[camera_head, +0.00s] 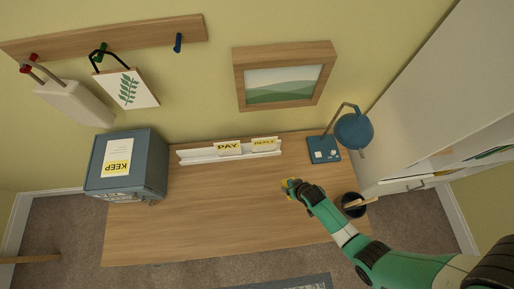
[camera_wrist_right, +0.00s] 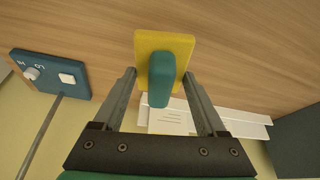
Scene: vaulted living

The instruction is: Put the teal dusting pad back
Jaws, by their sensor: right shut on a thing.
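The dusting pad shows in the right wrist view as a teal block (camera_wrist_right: 161,80) on a flat yellow piece (camera_wrist_right: 146,42). My right gripper (camera_wrist_right: 159,78) is shut on it, with one finger at each side. In the head view the right gripper (camera_head: 293,190) is over the right half of the wooden desk (camera_head: 215,215), with a bit of yellow showing at its tip. Whether the pad touches the desk I cannot tell. My left gripper is not in view.
A white letter rack (camera_head: 200,155) with yellow-marked cards stands at the desk's back. A blue-grey box (camera_head: 150,165) is at left, a blue lamp (camera_head: 353,130) at back right. A dark cup (camera_head: 353,204) stands beside my right arm. The desk's middle is clear.

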